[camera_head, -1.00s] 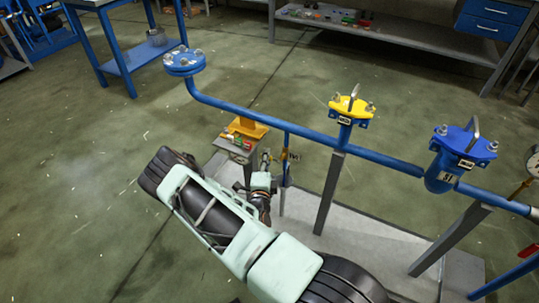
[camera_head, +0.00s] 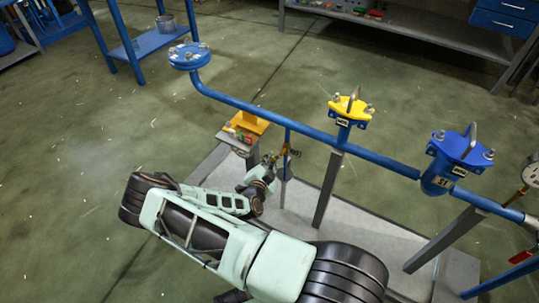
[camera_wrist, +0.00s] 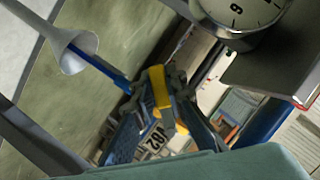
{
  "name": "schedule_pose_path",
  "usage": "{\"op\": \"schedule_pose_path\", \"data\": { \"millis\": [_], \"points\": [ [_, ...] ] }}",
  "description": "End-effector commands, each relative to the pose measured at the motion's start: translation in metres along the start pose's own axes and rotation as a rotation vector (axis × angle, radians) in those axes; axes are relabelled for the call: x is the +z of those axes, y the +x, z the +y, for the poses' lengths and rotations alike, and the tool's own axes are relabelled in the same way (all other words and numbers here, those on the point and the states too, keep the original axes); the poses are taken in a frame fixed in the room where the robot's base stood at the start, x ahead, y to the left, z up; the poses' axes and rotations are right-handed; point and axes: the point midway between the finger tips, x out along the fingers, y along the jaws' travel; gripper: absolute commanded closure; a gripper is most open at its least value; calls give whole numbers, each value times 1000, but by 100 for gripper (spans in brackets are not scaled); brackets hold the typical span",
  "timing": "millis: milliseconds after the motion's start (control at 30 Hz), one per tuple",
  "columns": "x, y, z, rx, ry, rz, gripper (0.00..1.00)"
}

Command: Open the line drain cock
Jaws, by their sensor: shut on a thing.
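The line drain cock (camera_head: 286,151) is on the thin vertical pipe below the blue horizontal line. Its yellow handle (camera_wrist: 160,88) shows in the wrist view, between my fingers. My gripper (camera_head: 270,161) is at the cock, and its fingers also show in the wrist view (camera_wrist: 162,112). They are shut on the yellow handle. A white tag (camera_wrist: 153,142) with dark characters is partly hidden behind the fingers. The cock's body is largely hidden, and I cannot tell the handle's exact angle to the pipe.
The blue line (camera_head: 262,117) carries a yellow-topped valve (camera_head: 350,108) and a blue-topped valve (camera_head: 461,150). A round gauge (camera_head: 531,174) is at the right, another dial (camera_wrist: 240,12) in the wrist view. A small stand (camera_head: 237,140) is left of the cock. Open floor lies at left.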

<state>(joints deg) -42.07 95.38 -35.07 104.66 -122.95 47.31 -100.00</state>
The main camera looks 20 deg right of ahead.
Motion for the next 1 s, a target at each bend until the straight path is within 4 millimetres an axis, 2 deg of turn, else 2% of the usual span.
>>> {"op": "schedule_pose_path", "data": {
  "millis": [500, 1000],
  "points": [
    [-2, -2, 26, 175, -421, -3, 100],
    [-8, -5, 34, 254, -608, -3, 100]
  ]
}}
